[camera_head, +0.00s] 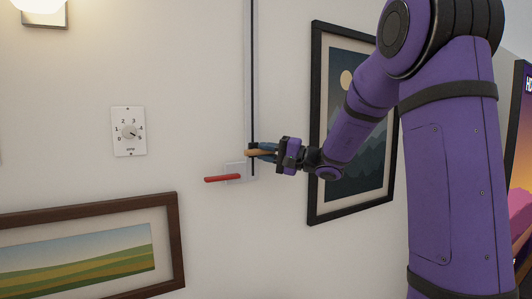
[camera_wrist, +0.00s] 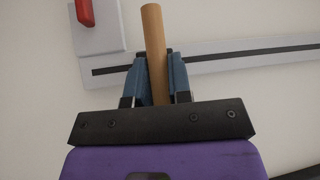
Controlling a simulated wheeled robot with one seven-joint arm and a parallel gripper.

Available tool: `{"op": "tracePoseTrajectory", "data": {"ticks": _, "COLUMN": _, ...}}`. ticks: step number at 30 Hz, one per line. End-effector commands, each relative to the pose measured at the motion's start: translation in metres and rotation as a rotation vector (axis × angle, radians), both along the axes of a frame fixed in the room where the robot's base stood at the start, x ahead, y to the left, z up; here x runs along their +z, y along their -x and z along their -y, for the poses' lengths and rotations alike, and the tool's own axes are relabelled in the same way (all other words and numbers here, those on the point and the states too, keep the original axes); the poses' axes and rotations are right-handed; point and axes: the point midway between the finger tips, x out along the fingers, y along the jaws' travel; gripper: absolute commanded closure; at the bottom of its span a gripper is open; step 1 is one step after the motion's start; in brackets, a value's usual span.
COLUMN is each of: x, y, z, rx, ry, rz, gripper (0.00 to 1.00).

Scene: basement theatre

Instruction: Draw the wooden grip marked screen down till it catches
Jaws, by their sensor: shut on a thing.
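The wooden grip (camera_head: 259,153) is a light brown rod at the lower part of a vertical dark-slotted track (camera_head: 252,70) on the wall. In the wrist view the wooden grip (camera_wrist: 154,40) stands between my two blue fingers. My gripper (camera_head: 262,151) is shut on it, and it shows in the wrist view too (camera_wrist: 158,78). The track (camera_wrist: 230,56) runs across behind the fingers there. No label saying "screen" is readable on the grip, and the screen itself is not in view.
A red lever (camera_head: 222,178) on a white plate sits just below and left of the grip. A numbered dial plate (camera_head: 129,131) is further left. Framed pictures hang close behind my arm (camera_head: 318,190) and at lower left (camera_head: 177,240).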

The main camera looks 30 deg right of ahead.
Motion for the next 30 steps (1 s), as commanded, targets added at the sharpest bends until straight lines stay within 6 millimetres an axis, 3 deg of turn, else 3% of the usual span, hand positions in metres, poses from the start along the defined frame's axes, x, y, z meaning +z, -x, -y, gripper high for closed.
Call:
{"op": "tracePoseTrajectory", "data": {"ticks": 7, "x": -0.035, "y": 0.000, "z": 0.000, "rx": 0.001, "ry": -0.003, "rz": -0.013, "gripper": 1.00}}
{"op": "tracePoseTrajectory", "data": {"ticks": 14, "x": -0.033, "y": 0.000, "z": 0.000, "rx": -0.001, "ry": -0.001, "rz": -0.004, "gripper": 1.00}}
{"op": "tracePoseTrajectory", "data": {"ticks": 15, "x": -0.034, "y": 0.000, "z": 0.000, "rx": -0.001, "ry": 0.000, "rz": -0.004, "gripper": 0.79}}
{"op": "tracePoseTrajectory", "data": {"ticks": 18, "x": -0.034, "y": 0.000, "z": 0.000, "rx": 0.000, "ry": -0.001, "rz": -0.005, "gripper": 0.56}}
{"op": "tracePoseTrajectory", "data": {"ticks": 30, "x": -0.035, "y": 0.000, "z": 0.000, "rx": 0.000, "ry": 0.000, "rz": -0.007, "gripper": 0.56}}
